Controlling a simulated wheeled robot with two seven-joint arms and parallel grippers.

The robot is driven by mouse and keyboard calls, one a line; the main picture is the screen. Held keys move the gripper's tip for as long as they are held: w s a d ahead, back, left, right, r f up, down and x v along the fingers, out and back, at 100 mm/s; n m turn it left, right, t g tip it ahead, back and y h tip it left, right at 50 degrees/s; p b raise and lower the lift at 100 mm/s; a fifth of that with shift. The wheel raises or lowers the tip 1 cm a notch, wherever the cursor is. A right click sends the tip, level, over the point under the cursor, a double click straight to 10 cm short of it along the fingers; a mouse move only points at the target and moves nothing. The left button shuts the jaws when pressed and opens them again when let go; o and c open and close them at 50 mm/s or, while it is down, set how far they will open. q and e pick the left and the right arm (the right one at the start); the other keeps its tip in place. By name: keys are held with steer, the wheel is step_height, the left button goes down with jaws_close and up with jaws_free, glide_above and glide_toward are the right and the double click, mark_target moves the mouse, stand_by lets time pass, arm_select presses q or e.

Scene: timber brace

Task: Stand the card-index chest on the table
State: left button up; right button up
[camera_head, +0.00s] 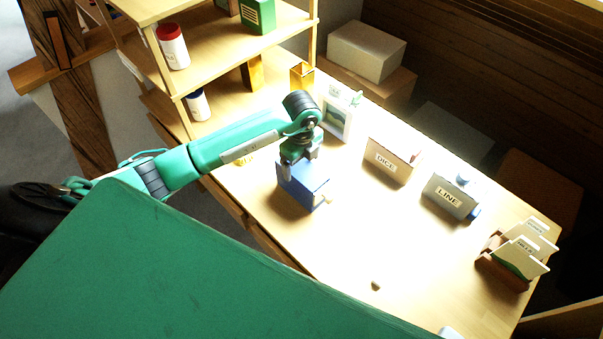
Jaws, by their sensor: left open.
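A small blue box with a pale knob (303,189), which looks like the card-index chest, appears to stand upright on the pale wooden table (345,234), near its front edge. My left gripper (299,162) points down at the top of the box from above. Its jaws are open, and the fingertips are at or just over the box top; I cannot tell whether they touch it. The arm partly hides the back of the box. My right gripper is not in view.
A picture frame (337,118), a DICE sign (390,161) and a LINE sign (449,197) stand along the table's back. A card rack (503,270) is at the right end. A shelf unit (210,57) with jars rises at the left. A small dark object (376,285) lies near the front.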

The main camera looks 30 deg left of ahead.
arm_select(q)
step_height(320, 180, up, 6)
steer(key=shift+r+b, duration=0.1)
steer(key=shift+b, duration=0.5)
